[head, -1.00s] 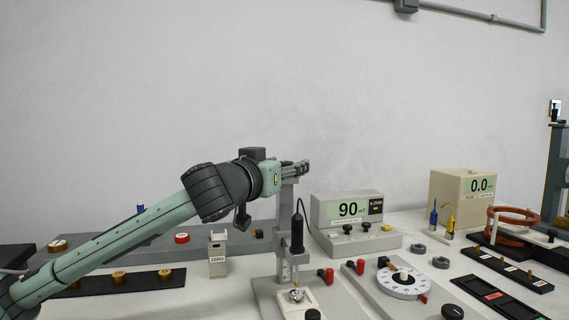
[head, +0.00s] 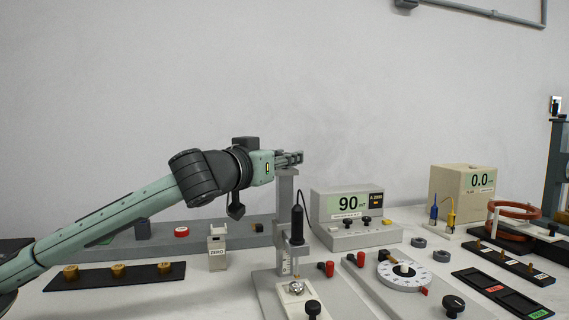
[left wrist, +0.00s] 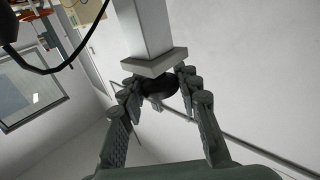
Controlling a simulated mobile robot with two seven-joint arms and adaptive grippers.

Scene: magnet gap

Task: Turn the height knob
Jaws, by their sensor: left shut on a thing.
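A grey upright column (head: 286,192) rises from the stand's base, with a black probe (head: 297,226) and a small scale in front of it. My left gripper (head: 297,158) is at the top of this column. In the left wrist view the gripper (left wrist: 160,88) has its two fingers on either side of a black round knob (left wrist: 162,86), just beyond the square grey column end (left wrist: 152,62). It is shut on this knob. My right gripper is not in view.
A meter (head: 346,203) reading 90 stands right of the column. A dial (head: 404,273) and a ZERO block (head: 217,248) stand on the bench. A black strip (head: 95,277) with brass pieces lies under my left arm. A red coil (head: 512,209) is at right.

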